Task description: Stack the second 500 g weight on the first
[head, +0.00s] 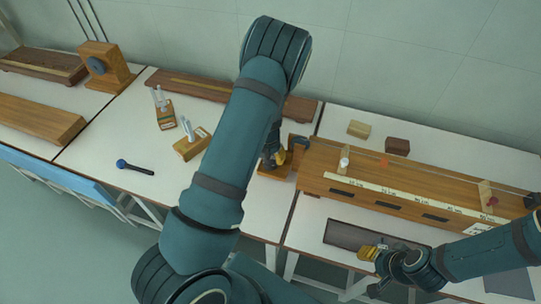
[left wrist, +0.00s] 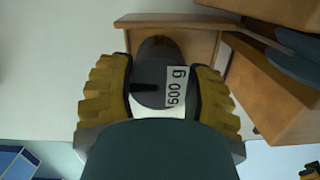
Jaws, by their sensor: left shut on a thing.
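My left gripper (head: 278,158) is mostly hidden behind my own arm in the head view, low over a small wooden stand (head: 268,173). In the left wrist view, its yellow fingers close from both sides on a dark grey weight (left wrist: 148,92) with a white label that appears to read 500 g. Beyond the held weight, a dark rounded shape (left wrist: 158,48) shows in the wooden stand (left wrist: 200,42); I cannot tell whether it is the other weight or whether the two touch. My right gripper (head: 370,253) hangs over the front of the right bench; its jaw opening is unclear.
A long wooden instrument (head: 400,180) with a scale stands right of the stand. A dark mat (head: 345,236) lies before it. Two small blocks (head: 397,146) lie behind it. Wooden holders (head: 188,147) and a dark-blue handled tool (head: 134,167) are on the middle bench, with clear surface around them.

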